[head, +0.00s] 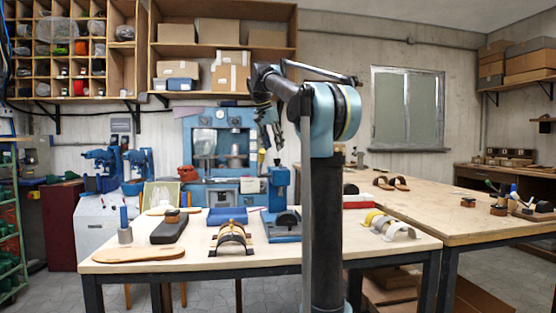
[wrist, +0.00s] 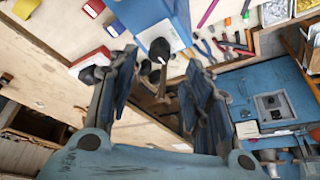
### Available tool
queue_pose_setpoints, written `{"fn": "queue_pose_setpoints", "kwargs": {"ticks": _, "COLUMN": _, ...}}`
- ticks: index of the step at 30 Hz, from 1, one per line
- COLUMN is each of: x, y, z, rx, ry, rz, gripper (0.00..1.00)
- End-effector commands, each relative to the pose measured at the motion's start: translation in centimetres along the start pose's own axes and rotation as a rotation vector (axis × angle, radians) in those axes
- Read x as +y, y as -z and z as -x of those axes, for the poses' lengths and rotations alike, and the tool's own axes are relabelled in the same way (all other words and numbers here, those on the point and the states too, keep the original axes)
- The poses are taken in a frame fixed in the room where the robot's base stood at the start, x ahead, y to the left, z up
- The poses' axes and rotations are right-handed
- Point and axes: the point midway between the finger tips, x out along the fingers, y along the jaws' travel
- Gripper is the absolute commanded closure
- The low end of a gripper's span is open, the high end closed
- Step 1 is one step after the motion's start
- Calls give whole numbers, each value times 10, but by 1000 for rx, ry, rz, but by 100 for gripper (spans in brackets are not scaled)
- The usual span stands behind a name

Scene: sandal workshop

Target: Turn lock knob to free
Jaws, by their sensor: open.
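A blue bench press (head: 283,228) stands on the wooden worktable in the head view. In the wrist view a blue block-like body (wrist: 150,14) shows at the top, with a round black knob (wrist: 160,48) at its lower end; I cannot tell for sure that this is the lock knob, nor which way it is set. My gripper (head: 270,138) hangs above the press in the head view. In the wrist view my gripper (wrist: 160,88) is open and empty, its fingers on either side below the black knob and apart from it.
The worktable (head: 135,267) also carries a sandal on a curved form (head: 232,238), a black shoe form (head: 169,228), a blue box (head: 227,215) and a flat tan sole (head: 139,253). Pens and hand tools (wrist: 225,42) lie near the knob in the wrist view.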

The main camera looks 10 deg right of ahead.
Motion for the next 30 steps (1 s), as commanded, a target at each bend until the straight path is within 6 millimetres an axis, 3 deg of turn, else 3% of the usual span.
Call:
{"fn": "queue_pose_setpoints", "kwargs": {"ticks": 6, "x": 0, "y": 0, "z": -35, "rx": 0, "ry": -1, "rz": -1, "gripper": 55}}
{"fn": "queue_pose_setpoints", "kwargs": {"ticks": 12, "x": 0, "y": 0, "z": -55, "rx": 0, "ry": -1, "rz": -1, "gripper": 55}}
{"fn": "queue_pose_setpoints", "kwargs": {"ticks": 24, "x": 1, "y": 1, "z": -60, "rx": 0, "ry": -1, "rz": -1, "gripper": 55}}
{"fn": "queue_pose_setpoints", "kwargs": {"ticks": 30, "x": 1, "y": 1, "z": -60, "rx": 0, "ry": -1, "rz": -1, "gripper": 98}}
